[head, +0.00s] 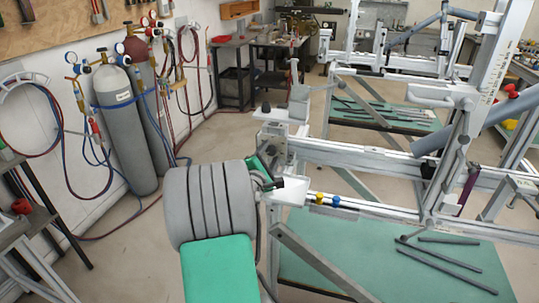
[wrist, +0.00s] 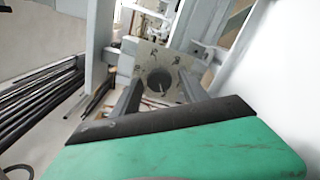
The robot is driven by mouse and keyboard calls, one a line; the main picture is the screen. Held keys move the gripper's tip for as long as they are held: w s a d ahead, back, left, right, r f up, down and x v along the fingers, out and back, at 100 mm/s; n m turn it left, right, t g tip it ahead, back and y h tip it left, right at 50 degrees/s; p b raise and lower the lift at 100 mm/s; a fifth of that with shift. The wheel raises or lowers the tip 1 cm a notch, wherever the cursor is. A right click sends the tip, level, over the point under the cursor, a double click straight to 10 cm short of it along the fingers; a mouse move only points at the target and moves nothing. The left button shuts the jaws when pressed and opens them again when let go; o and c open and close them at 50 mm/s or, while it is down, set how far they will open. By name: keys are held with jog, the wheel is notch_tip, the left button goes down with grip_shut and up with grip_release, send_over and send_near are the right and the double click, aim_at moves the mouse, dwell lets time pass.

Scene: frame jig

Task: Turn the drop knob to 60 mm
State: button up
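The drop knob, a round dark grey knob (wrist: 157,84) with a pale pointer line, sits on a square light plate (wrist: 148,54) with small dark marks in the wrist view. The marks are too blurred to read, so the setting cannot be told. My gripper (wrist: 160,76) is open, with one dark finger on each side of the knob. I cannot tell whether the fingers reach around it or stop just short, and I see no clear contact. In the head view the knob is not discernible; my arm's end is beside the near end of the frame jig (head: 350,157).
The jig's pale beams stretch to the right above a green base (head: 440,275) bearing dark bars. Yellow (head: 319,198) and blue (head: 336,201) knobs sit on its lower rail. Gas cylinders (head: 122,130) with hoses stand at the left wall. Open floor lies between them and the jig.

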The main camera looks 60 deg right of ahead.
jog(key=shift+o, duration=0.3)
jog(key=s+a+b, duration=0.1)
jog(key=a, duration=0.6)
jog(key=shift+a, duration=0.35)
jog(key=shift+s, duration=0.1)
